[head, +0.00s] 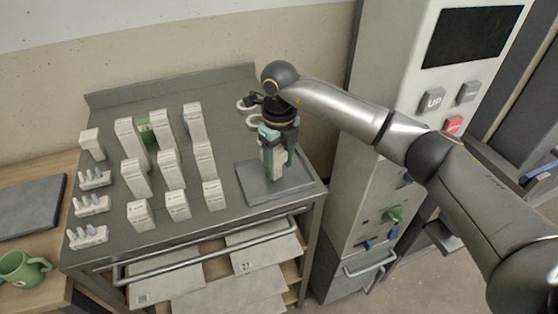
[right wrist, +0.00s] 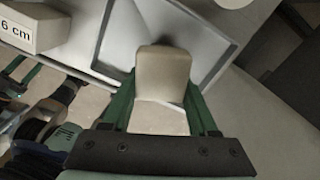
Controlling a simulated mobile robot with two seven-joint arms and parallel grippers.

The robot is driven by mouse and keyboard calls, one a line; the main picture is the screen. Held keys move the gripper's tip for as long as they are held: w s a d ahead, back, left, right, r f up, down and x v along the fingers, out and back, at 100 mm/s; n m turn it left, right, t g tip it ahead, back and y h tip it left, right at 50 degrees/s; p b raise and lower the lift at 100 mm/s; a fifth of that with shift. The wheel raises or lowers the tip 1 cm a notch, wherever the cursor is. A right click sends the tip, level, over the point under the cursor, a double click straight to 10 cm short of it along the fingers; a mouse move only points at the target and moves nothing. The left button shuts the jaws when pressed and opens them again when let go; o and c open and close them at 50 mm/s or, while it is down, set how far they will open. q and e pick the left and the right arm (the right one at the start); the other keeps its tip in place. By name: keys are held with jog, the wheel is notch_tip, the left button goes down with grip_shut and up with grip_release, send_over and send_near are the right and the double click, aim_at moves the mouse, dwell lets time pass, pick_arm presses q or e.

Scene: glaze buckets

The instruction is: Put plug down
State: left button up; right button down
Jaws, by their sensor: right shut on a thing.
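My right gripper (head: 278,148) points down over the grey square tray (head: 254,190) at the right end of the metal table. Its green fingers are shut on a pale, blocky plug (right wrist: 163,75), which also shows between the fingers in the head view (head: 268,163). The plug's lower end is over the tray; I cannot tell whether it touches the surface. The tray (right wrist: 215,40) also shows beyond the plug in the right wrist view. My left gripper is not in view.
Several white labelled boxes (head: 168,168) stand in rows left of the tray. Small racks with pale pegs (head: 90,204) stand at the table's left. Open shelves with a rail (head: 195,260) are below. A grey control cabinet (head: 375,150) stands right. A green mug (head: 24,268) is far left.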

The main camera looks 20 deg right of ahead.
jog(key=shift+c, duration=0.9)
grip_release()
notch_tip(320, 180, up, 12)
jog(key=shift+r+b, duration=0.1)
jog(key=shift+b, duration=0.45)
